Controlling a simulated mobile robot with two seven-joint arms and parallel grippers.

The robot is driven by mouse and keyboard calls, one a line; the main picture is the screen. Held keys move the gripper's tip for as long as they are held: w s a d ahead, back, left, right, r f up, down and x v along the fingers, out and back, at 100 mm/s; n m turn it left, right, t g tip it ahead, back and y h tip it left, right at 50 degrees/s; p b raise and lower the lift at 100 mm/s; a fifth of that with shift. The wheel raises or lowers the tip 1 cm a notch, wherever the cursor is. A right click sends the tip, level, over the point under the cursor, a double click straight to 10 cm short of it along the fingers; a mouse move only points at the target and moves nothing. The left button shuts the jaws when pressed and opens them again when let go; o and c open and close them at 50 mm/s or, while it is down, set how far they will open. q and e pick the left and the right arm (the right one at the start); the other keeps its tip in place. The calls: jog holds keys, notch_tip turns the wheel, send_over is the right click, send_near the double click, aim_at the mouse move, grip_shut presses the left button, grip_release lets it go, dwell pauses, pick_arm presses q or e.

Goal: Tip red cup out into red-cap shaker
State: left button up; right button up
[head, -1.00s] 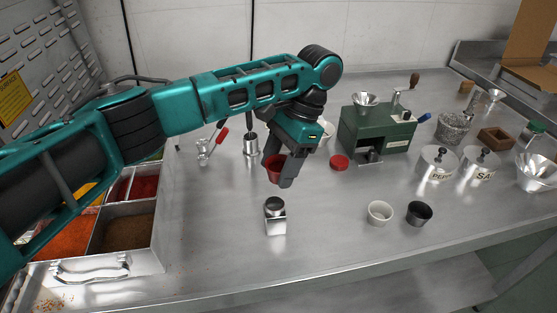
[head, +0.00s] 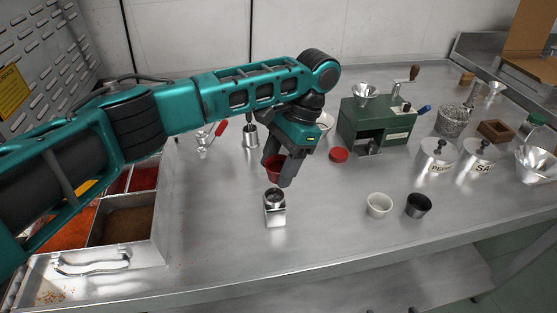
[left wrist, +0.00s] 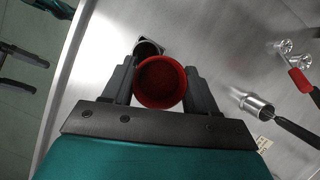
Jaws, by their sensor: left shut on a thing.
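My left gripper (head: 278,170) is shut on the red cup (head: 272,167), which looks upright or nearly so. In the left wrist view the red cup (left wrist: 161,82) sits between the two fingers and its inside is dark red. The open metal shaker (head: 275,215) stands on the table just in front of and below the cup, apart from it. Its dark opening also shows in the left wrist view (left wrist: 148,47), partly hidden behind the cup. The red cap (head: 339,155) lies off the shaker, on the table to the right.
A white cup (head: 379,205) and a black cup (head: 418,206) stand right of the shaker. A green grinder (head: 378,122) stands behind them. A spice bin (head: 125,225) is at the left. The table around the shaker is clear.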

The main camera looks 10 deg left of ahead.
pick_arm(q)
jog(key=shift+f, duration=0.2)
jog(key=shift+r+t, duration=0.2)
jog(key=shift+t, duration=0.8)
jog(key=shift+t+b, duration=0.3)
jog(key=shift+r+t+b, duration=0.1)
jog(key=shift+t+b, duration=0.4)
jog(key=shift+b, duration=0.35)
jog(key=shift+s+r+t+h+p, duration=0.1)
jog(key=shift+r+t+h+p, duration=0.05)
jog(key=shift+t+h+p, duration=0.25)
jog(key=shift+n, duration=0.3)
jog(key=shift+s+t, duration=0.1)
jog(key=shift+t, duration=1.2)
